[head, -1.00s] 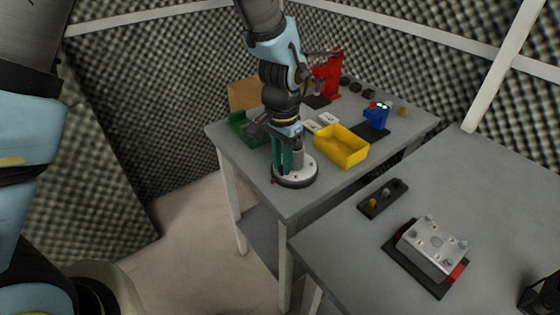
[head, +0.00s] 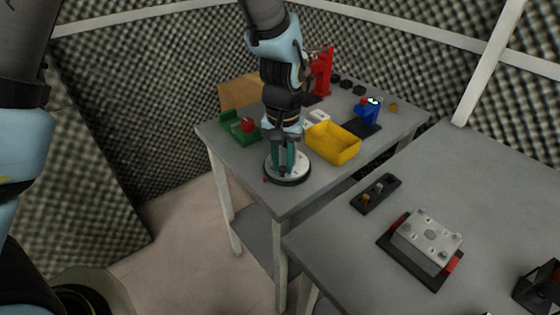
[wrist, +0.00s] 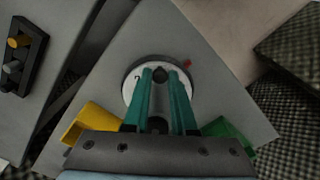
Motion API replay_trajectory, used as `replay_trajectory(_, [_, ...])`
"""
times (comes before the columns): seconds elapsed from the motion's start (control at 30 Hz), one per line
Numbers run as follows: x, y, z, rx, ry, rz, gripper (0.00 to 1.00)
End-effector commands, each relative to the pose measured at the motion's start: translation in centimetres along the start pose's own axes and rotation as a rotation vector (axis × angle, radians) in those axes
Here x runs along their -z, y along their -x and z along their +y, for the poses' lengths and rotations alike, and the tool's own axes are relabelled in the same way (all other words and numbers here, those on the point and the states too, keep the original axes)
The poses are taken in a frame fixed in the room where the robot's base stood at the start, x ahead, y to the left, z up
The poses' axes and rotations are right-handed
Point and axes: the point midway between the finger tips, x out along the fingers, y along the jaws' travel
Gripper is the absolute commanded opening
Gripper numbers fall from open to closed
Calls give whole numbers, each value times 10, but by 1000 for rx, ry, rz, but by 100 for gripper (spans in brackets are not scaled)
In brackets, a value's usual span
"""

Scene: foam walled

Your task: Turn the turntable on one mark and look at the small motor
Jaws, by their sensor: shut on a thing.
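The turntable (head: 303,168) is a white disc on a dark round base near the front corner of the far table. In the wrist view the turntable (wrist: 132,89) shows a dark mark at its left. A red pointer (wrist: 187,63) sits beside its rim. My gripper (head: 285,172) points down over the disc, its teal fingers on either side of a grey cylinder. This cylinder, seemingly the small motor (wrist: 159,98), stands between the fingers in the wrist view and is partly hidden by them. My gripper (wrist: 166,75) is shut on it.
A yellow bin (head: 335,143) stands close right of the gripper and a green tray (head: 232,130) with a red item left. A blue device (head: 368,112) and a red stand (head: 321,75) are farther back. The near table holds a metal block fixture (head: 430,233).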

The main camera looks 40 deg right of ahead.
Motion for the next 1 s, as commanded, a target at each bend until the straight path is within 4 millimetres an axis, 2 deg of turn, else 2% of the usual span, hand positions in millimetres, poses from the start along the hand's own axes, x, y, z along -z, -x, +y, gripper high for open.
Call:
replay_trajectory(0.43, [2,1,7,-1,124,4,0])
replay_trajectory(1.0, [2,1,8,-2,144,4,0])
